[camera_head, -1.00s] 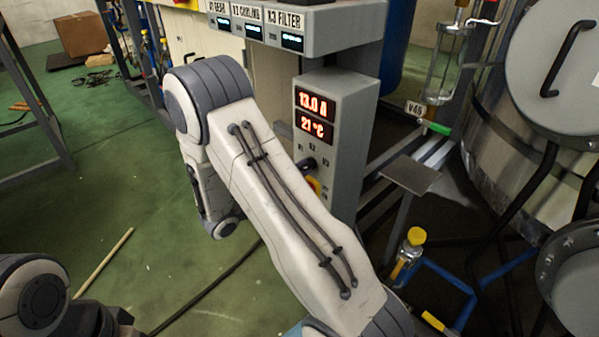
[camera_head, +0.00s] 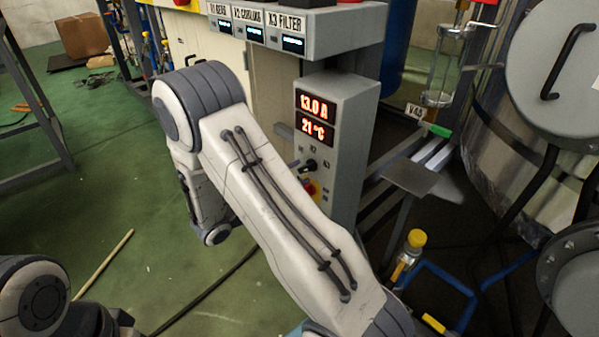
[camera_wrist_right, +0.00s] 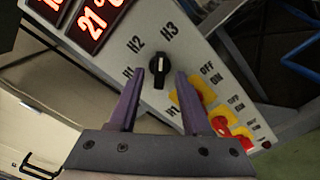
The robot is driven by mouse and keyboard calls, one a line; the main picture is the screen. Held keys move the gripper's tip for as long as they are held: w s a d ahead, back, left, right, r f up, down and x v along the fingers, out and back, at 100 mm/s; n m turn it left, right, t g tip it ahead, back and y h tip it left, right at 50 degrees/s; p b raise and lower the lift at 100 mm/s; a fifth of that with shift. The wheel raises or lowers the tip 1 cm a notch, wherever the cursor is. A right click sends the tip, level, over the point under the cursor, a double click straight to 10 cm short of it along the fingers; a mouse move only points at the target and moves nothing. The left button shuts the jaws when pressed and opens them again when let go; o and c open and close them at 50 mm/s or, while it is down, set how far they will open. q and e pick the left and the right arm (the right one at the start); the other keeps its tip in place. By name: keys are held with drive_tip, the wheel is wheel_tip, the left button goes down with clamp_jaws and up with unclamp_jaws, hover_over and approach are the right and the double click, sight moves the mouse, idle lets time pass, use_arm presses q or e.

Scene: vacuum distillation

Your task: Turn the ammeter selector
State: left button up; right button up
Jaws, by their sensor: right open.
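The ammeter selector is a black knob (camera_wrist_right: 159,72) with a pale mark, on the grey panel among the labels H1, H2 and H3 in the right wrist view. It also shows as a small black knob (camera_head: 309,166) below the red displays in the head view. My right gripper (camera_wrist_right: 160,75) is open, with its purple fingers on either side of the knob in the picture. I cannot tell whether they touch it. In the head view my right arm hides most of that gripper. The display (camera_head: 315,106) reads 13.0 A. My left gripper is out of view.
Yellow-backed red controls (camera_wrist_right: 220,122) marked OFF and ON sit beside the selector. The grey box (camera_head: 350,150) stands below a labelled instrument shelf (camera_head: 330,38). A small grey plate (camera_head: 412,177) and a large steel vessel (camera_head: 515,150) are to the right. Green floor is open at left.

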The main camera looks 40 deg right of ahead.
drive_tip(key=a, duration=0.8)
drive_tip(key=shift+s+a+p, duration=0.35)
drive_tip(key=shift+a+p, duration=0.05)
drive_tip(key=s+a+r+m+g+y, duration=0.1)
drive_tip(key=s+a+r+y, duration=0.2)
drive_tip(key=s+a+y, duration=1.85)
wheel_tip(320, 180, up, 26)
drive_tip(key=w+a+h+p, duration=0.1)
drive_tip(key=h+p, duration=0.1)
drive_tip(key=p, duration=2.4)
drive_tip(key=shift+w+f+m, duration=0.25)
drive_tip(key=shift+m, duration=0.05)
